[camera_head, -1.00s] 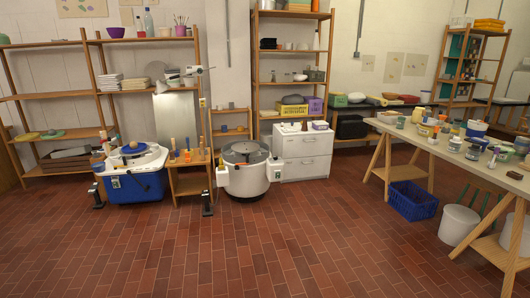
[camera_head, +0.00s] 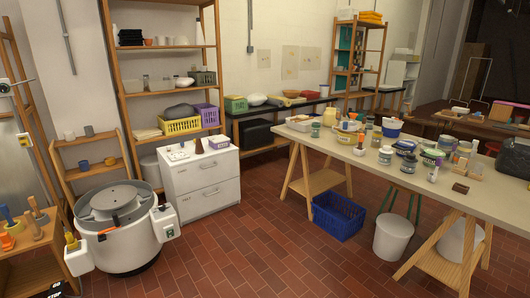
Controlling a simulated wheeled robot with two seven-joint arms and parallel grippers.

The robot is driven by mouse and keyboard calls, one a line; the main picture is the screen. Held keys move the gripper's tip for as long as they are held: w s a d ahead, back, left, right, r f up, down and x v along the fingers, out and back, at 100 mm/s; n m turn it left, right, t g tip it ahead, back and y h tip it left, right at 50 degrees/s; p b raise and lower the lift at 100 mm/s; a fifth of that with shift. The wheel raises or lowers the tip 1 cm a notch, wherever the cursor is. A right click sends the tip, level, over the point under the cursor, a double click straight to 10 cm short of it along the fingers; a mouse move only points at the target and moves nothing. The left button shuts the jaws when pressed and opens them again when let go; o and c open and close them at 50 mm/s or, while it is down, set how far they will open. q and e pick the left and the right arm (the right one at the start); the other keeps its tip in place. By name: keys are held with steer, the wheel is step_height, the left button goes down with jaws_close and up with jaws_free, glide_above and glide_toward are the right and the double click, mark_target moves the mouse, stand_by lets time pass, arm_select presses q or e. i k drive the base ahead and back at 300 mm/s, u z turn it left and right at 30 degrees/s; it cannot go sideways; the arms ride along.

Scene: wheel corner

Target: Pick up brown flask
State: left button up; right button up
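A small dark brown object, perhaps the brown flask (camera_head: 199,146), stands on top of the white drawer cabinet (camera_head: 203,183), left of the middle of the view. It is too small to make out its shape for sure. A small dark brown block-like item (camera_head: 460,188) lies near the front edge of the long work table (camera_head: 412,172) on the right. Several jars and bottles stand on that table, and I cannot tell a brown flask among them. Neither of my grippers shows in the head view.
A pottery wheel (camera_head: 118,228) stands at the left, close to the cabinet. A blue crate (camera_head: 338,217) and white buckets (camera_head: 392,237) are under the trestle table. Shelves (camera_head: 170,92) line the wall. The brick floor (camera_head: 260,260) in the middle is clear.

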mark_target(199, 147)
steer(key=z, duration=0.2)
steer(key=i, duration=3.2)
steer(key=u, duration=0.5)
steer(key=i, duration=2.05)
steer(key=u, duration=0.35)
